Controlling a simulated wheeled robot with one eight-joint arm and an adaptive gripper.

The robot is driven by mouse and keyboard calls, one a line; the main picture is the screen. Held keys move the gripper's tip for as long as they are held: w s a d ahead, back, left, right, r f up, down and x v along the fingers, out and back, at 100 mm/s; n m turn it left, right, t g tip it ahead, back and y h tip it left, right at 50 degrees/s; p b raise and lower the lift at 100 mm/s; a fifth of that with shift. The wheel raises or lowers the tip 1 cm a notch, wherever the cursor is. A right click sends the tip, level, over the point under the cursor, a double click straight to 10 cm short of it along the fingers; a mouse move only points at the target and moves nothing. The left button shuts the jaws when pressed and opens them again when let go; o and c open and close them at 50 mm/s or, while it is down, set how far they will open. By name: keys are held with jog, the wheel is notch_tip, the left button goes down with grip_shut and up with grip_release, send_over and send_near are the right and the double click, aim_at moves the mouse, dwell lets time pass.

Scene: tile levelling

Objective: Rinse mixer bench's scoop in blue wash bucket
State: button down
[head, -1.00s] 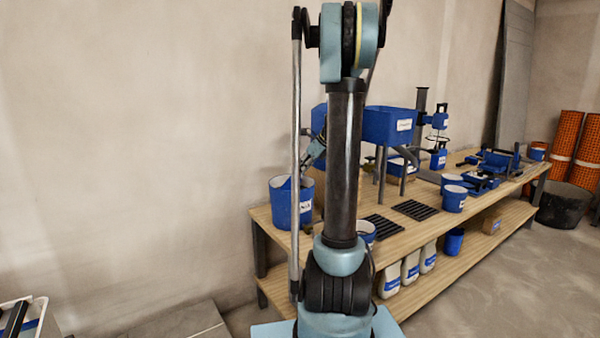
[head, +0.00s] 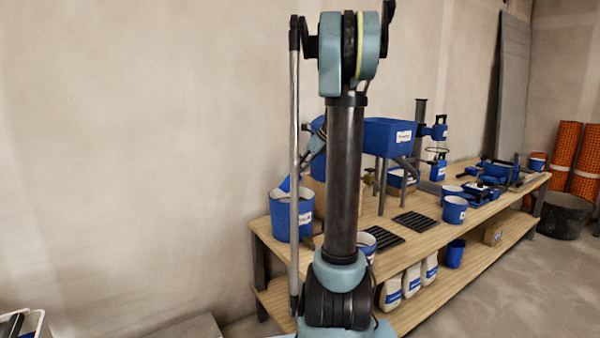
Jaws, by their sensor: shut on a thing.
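A blue bucket (head: 291,218) with a white label stands at the near left corner of the mixer bench (head: 395,250). My gripper (head: 307,163) is small and partly hidden behind my own arm. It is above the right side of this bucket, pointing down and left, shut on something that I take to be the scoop. A blue piece (head: 284,184), possibly part of the scoop, rises just above the bucket's rim. Whether it touches the bucket or what lies inside cannot be made out.
A blue hopper on legs (head: 390,137), black slotted mats (head: 414,221) and small blue buckets (head: 454,210) stand on the bench to the right. White jugs (head: 411,278) stand on the lower shelf. A black tub (head: 564,215) and orange rolls (head: 588,165) are at far right.

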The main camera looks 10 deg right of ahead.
jog(key=shift+r, duration=2.15)
jog(key=shift+d+r+t+y, duration=0.1)
jog(key=shift+t+y, duration=0.5)
jog(key=shift+y, duration=0.1)
jog(key=t+y, duration=0.1)
jog(key=r+t+y, duration=0.1)
jog(key=y, duration=0.1)
jog(key=t+y, duration=0.2)
jog(key=y, duration=0.1)
jog(key=shift+r+t, duration=0.3)
jog(key=shift+r, duration=0.1)
